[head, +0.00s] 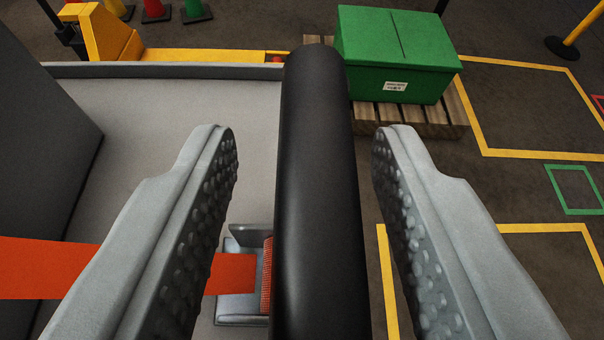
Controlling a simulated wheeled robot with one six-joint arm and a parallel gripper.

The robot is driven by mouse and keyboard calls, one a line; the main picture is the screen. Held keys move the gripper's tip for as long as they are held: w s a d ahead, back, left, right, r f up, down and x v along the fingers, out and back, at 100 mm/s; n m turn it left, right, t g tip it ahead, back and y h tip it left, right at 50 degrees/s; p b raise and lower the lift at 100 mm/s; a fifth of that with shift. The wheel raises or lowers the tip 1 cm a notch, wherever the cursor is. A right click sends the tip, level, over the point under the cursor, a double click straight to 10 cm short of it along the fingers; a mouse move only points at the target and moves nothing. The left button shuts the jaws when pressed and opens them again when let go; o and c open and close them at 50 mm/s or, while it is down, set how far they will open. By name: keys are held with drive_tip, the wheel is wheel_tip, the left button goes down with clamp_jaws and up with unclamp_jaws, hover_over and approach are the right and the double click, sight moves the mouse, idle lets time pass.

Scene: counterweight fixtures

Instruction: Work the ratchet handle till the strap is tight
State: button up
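The ratchet handle (318,190) is a thick black bar that runs up the middle of the view, between my gripper's two fingers. My gripper (306,150) is open, with dark studded pads facing the handle and a visible gap on each side. The orange strap (45,268) comes in from the left, passes behind the left finger and reaches the grey metal ratchet body (238,308). An orange wound roll (267,275) shows beside the handle. The handle hides the right part of the ratchet.
The ratchet sits on a grey bench top (150,120) with a raised far edge. A dark block (40,130) stands at the left. Beyond the bench are a green box (395,50) on a wooden pallet (435,118), a yellow pallet jack (105,35) and cones. Marked floor lies at the right.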

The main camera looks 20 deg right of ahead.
drive_tip(key=shift+r, duration=0.1)
drive_tip(key=shift+s+r, duration=0.2)
drive_tip(key=shift+s, duration=0.15)
drive_tip(key=v, duration=1.6)
drive_tip(key=shift+s+a, duration=0.2)
drive_tip(key=shift+s, duration=0.05)
drive_tip(key=s+f+m+t, duration=0.3)
drive_tip(key=f+t, duration=0.1)
drive_tip(key=f, duration=0.2)
drive_tip(key=shift+h, duration=0.5)
drive_tip(key=x, duration=1.7)
drive_tip(key=shift+a+r, duration=0.1)
